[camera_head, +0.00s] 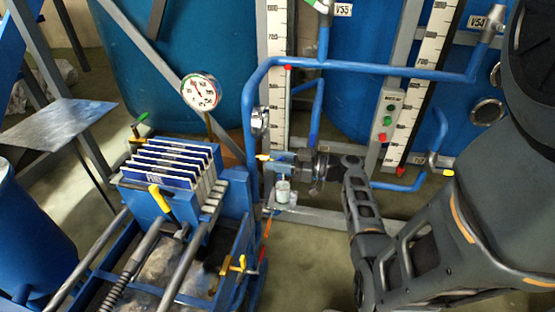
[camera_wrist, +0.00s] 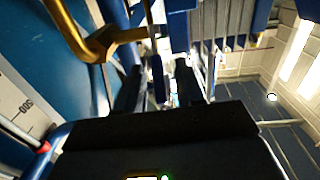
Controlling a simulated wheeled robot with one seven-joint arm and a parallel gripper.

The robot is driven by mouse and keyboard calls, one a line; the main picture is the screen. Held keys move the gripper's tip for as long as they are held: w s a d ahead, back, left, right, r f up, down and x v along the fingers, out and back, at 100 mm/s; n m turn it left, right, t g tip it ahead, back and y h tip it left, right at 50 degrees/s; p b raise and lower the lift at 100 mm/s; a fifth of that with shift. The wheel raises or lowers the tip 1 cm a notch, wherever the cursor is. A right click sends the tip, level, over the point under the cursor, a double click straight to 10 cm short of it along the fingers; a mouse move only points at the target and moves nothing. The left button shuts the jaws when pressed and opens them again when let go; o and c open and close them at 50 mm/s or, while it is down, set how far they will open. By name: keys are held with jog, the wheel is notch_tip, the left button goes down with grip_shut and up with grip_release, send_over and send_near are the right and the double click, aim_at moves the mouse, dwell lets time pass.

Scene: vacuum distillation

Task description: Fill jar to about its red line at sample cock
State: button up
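A small clear jar (camera_head: 282,191) with a pale lower part stands upright below a blue pipe fitting, the likely sample cock (camera_head: 284,166). Its red line is too small to make out. A yellow lever (camera_head: 263,157) sticks out left of the fitting. My gripper (camera_head: 308,160) is just right of the fitting, above and right of the jar. In the wrist view its two dark fingers (camera_wrist: 160,88) stand apart, with a narrow blue part (camera_wrist: 158,78) between them and gaps beside it. A large yellow handle (camera_wrist: 105,42) is close at upper left there. The jar cannot be made out in the wrist view.
A blue filter press (camera_head: 170,185) with a yellow handle and a round gauge (camera_head: 201,91) stand left of the jar. Blue pipes (camera_head: 380,68) run above and behind my gripper. Large blue tanks (camera_head: 185,60) and white level scales (camera_head: 277,70) stand behind.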

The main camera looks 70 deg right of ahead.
grip_shut()
dwell(0.3)
dwell(0.3)
